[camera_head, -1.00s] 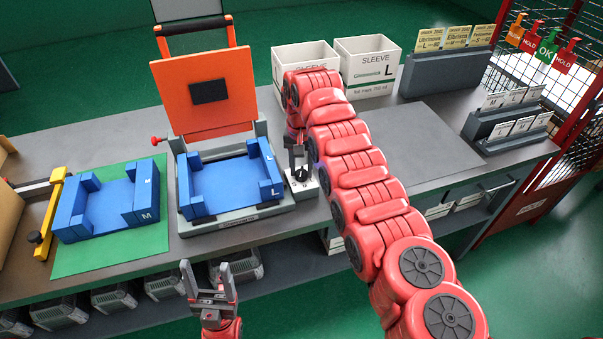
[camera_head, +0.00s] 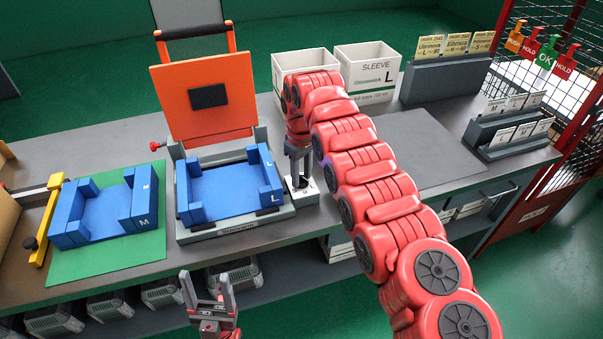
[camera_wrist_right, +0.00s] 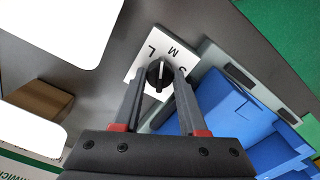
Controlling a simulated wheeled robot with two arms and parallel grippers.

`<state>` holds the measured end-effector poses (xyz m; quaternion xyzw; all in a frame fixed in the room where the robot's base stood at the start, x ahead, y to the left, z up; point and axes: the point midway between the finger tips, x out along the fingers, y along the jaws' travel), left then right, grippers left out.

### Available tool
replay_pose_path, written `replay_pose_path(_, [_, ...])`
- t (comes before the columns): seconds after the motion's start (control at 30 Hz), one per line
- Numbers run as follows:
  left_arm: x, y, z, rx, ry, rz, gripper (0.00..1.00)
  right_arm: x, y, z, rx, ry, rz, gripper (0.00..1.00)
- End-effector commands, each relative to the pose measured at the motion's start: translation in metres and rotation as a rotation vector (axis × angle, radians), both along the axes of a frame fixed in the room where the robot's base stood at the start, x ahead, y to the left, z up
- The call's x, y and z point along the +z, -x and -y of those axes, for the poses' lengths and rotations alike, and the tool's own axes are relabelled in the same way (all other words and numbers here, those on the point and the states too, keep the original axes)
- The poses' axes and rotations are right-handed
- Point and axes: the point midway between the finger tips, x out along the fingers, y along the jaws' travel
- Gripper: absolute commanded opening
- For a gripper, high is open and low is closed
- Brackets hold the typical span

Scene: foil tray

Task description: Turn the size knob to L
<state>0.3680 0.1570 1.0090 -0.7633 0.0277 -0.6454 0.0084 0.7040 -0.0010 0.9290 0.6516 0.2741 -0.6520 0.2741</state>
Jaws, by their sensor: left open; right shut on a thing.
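The size knob (camera_wrist_right: 160,75) is black with a white pointer line, on a white plate (camera_wrist_right: 132,68) lettered L, M and S. In the right wrist view the line runs nearly upright, its upper end between L and M; which end marks the setting is unclear. My right gripper (camera_wrist_right: 160,78) is shut on the knob, one finger each side. In the head view my right gripper (camera_head: 299,178) points down at the plate (camera_head: 309,196) and mostly hides the knob. My left gripper (camera_head: 208,288) is open and empty, in front of the bench.
A blue fixture marked L (camera_head: 270,185) on a grey base with a raised orange lid (camera_head: 205,95) stands just left of the plate. Another blue fixture marked M (camera_head: 140,205) sits on a green mat. White sleeve bins (camera_head: 370,65) stand behind my right arm.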

Motion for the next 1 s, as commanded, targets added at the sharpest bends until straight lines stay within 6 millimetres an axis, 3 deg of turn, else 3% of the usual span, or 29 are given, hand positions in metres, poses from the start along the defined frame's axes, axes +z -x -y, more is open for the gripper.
replay_pose_path(0.5, [0.0035, 0.0, 0.0001, 0.0, 0.0, 0.0, 0.67, 0.0004, -0.0003, 0.0001, 0.418, 0.0, 0.001, 0.0])
replay_pose_path(1.0, [0.0042, 0.0, 0.0, 0.0, 0.0, 0.0, 0.67, 0.0004, -0.0005, 0.0002, 0.563, 0.0, 0.002, 0.0])
